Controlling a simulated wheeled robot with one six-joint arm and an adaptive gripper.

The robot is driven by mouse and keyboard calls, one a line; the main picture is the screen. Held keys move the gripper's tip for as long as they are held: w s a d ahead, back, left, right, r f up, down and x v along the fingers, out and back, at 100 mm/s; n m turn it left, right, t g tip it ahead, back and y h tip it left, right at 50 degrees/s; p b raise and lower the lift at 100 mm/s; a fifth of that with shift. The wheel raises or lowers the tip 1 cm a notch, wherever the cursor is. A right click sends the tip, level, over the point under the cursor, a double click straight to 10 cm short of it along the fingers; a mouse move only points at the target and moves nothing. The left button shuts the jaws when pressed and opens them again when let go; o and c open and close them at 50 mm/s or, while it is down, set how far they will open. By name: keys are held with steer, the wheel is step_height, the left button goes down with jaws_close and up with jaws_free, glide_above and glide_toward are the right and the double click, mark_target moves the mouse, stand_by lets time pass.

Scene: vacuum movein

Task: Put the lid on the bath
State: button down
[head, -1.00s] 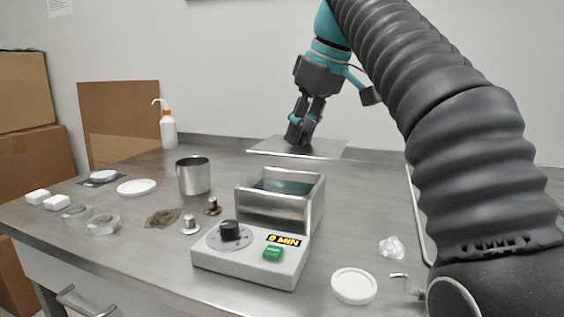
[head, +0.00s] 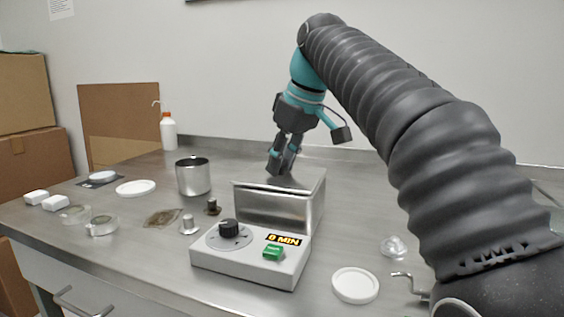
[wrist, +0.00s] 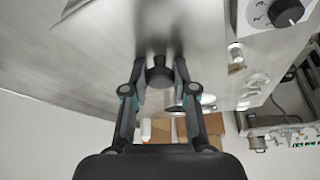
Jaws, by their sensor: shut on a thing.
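The bath (head: 272,208) is an open-topped metal box at the back of a white control unit (head: 245,262) with a black dial, a green button and a "0 MIN" display. The lid (head: 309,180) is a flat metal plate, now over the bath's top and hiding its opening. I cannot tell whether it rests on the rim or hovers just above it. My gripper (head: 281,170) points down and is shut on the lid's dark knob, which shows between the fingers in the wrist view (wrist: 158,76).
A metal beaker (head: 193,177) and small metal weights (head: 189,225) stand left of the bath. White round lids (head: 355,285), glass dishes (head: 102,226) and a wash bottle (head: 168,131) are around the table. Free table lies behind the bath.

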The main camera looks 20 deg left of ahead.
mark_target(291, 177)
steer(key=shift+f, duration=0.25)
steer(key=c, duration=0.9)
jaws_free()
steer(key=shift+r, duration=0.45)
steer(key=p+v, duration=0.1)
steer(key=v, duration=0.4)
steer(key=shift+d, duration=0.1)
steer(key=shift+v, duration=1.05)
